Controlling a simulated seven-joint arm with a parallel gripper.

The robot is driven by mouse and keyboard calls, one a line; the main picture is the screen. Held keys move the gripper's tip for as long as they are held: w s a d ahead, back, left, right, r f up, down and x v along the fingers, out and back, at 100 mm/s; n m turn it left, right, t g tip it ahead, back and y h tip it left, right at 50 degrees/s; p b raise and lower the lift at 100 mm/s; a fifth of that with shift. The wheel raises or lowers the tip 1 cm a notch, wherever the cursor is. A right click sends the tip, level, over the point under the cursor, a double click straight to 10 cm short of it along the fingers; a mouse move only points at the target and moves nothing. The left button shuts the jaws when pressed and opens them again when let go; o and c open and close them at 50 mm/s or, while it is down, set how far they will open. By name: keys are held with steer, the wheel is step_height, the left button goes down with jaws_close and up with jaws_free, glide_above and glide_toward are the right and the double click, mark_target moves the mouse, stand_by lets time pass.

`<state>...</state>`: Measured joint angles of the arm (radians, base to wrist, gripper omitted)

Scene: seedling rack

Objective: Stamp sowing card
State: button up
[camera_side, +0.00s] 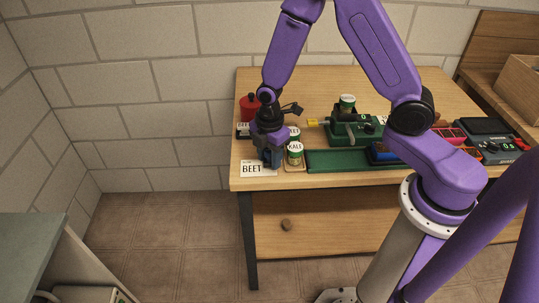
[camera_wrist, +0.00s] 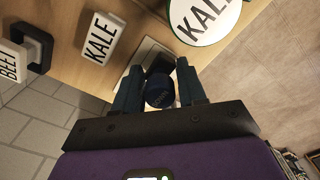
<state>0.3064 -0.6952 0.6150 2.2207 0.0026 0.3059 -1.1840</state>
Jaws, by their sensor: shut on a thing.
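A white card (camera_side: 257,168) reading BEET lies at the table's front left corner in the side view. My gripper (camera_side: 271,158) is just above its right back part, pointing down. In the wrist view my gripper (camera_wrist: 160,90) is shut on a dark round-topped thing, probably a stamp (camera_wrist: 160,93). A pale flat piece (camera_wrist: 150,52), probably the card, shows partly behind it. Whether the held thing touches the card cannot be told. White labels reading KALE (camera_wrist: 100,38) and BEET (camera_wrist: 9,62) stand to the left, with a black handled block (camera_wrist: 33,44) by the BEET label.
A KALE tin (camera_side: 295,154) stands close right of my gripper, with another tin (camera_side: 294,134) behind it. A red bottle (camera_side: 249,107) stands at the back left. A green machine (camera_side: 355,132), a green tray (camera_side: 335,161) and a scale (camera_side: 488,140) lie further right.

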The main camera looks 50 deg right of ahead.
steer(key=shift+f, duration=0.55)
stand_by(1.3)
steer(key=shift+r, duration=3.55)
